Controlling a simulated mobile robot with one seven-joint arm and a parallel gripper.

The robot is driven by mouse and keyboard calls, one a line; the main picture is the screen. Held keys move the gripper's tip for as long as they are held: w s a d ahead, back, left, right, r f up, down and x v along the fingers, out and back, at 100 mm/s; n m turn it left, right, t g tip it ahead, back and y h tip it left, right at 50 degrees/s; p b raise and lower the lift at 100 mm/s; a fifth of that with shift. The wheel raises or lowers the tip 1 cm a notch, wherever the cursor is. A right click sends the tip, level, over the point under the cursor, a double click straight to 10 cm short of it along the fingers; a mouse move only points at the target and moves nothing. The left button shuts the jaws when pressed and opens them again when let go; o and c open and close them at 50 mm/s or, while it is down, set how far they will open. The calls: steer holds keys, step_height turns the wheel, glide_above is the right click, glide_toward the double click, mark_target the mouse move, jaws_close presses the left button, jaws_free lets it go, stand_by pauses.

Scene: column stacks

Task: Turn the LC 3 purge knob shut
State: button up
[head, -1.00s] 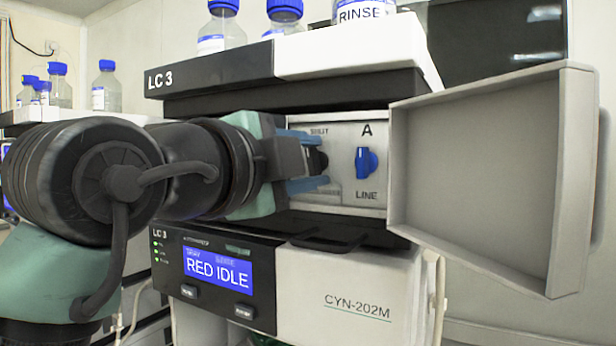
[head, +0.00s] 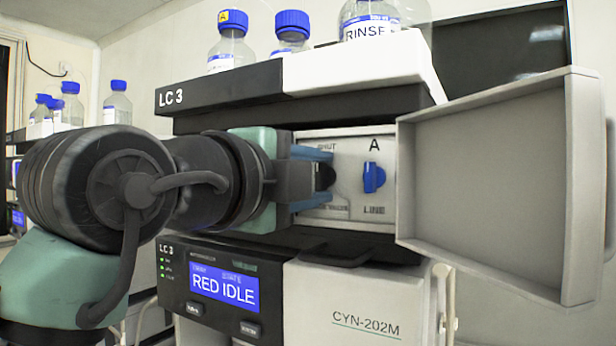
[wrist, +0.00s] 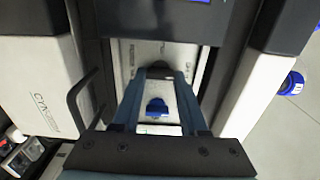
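The small panel on LC 3 carries two knobs. A dark knob (head: 325,177) sits on the left under a partly hidden "SHUT" label, and it also shows in the wrist view (wrist: 159,70). A blue knob (head: 373,177) sits on the right between "A" and "LINE", and shows lower in the wrist view (wrist: 157,106). My gripper (head: 322,178) reaches in from the left, its blue fingers above and below the dark knob with visible gaps. In the wrist view the fingers lie either side of it. The knob's pointing direction is hard to tell.
An open grey door (head: 490,185) stands to the right of the panel. A black handle (head: 335,257) juts out below it. The display (head: 223,287) reads "RED IDLE". Bottles, including a RINSE bottle (head: 370,28), stand on the top tray (head: 350,72).

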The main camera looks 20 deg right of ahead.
steer(key=shift+o, duration=0.9)
steer(key=b+v, duration=0.4)
steer(key=v, duration=0.9)
